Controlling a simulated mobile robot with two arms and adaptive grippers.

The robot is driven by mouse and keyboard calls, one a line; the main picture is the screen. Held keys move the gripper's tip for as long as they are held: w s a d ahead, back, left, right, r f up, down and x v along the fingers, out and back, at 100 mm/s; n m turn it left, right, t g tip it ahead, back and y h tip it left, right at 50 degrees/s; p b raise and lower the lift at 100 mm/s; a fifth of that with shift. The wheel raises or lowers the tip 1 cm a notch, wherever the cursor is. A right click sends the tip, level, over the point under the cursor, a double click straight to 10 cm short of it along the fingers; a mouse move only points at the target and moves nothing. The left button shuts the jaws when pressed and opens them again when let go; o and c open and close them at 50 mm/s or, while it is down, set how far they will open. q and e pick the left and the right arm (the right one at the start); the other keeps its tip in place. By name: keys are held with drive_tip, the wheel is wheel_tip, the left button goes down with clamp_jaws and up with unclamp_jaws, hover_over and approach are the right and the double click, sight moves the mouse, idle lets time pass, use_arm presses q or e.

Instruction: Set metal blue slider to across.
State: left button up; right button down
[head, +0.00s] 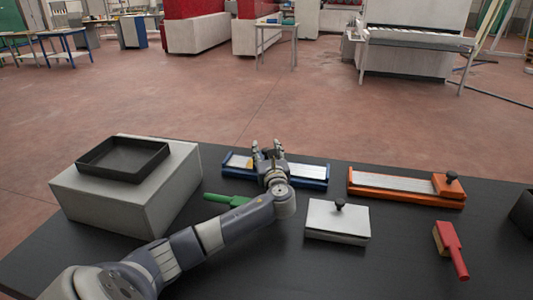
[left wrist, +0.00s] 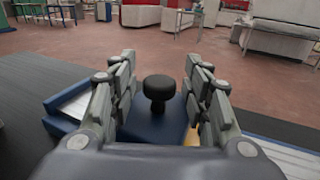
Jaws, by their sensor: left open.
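The blue slider (head: 313,181) is a long blue rail with a pale metal strip, lying near the far edge of the dark table. My left gripper (head: 267,150) is over the middle of it and hides its sliding block in the head view. In the left wrist view, a blue block (left wrist: 150,128) with a black knob (left wrist: 158,88) sits between my two fingers. The fingers are open, one on each side of the knob, with visible gaps. My right gripper is not in view.
An orange slider (head: 390,184) with a black knob lies to the right. A white block with a knob (head: 337,221), a green-handled tool (head: 226,199) and a red brush (head: 451,246) lie nearer. A black tray (head: 122,159) sits on a grey box (head: 130,206) at left.

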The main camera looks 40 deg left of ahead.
use_arm(q)
clamp_jaws()
drive_tip(key=s+a+p, duration=0.1)
drive_tip(key=a, duration=0.1)
drive_tip(key=s+a+p, duration=0.1)
drive_tip(key=s+a, duration=0.1)
drive_tip(key=a, duration=0.1)
drive_tip(key=s+a, duration=0.1)
drive_tip(key=a, duration=0.2)
drive_tip(key=shift+s+a+f+p, duration=0.15)
drive_tip(key=shift+s+f+p, duration=0.1)
drive_tip(key=shift+p, duration=0.15)
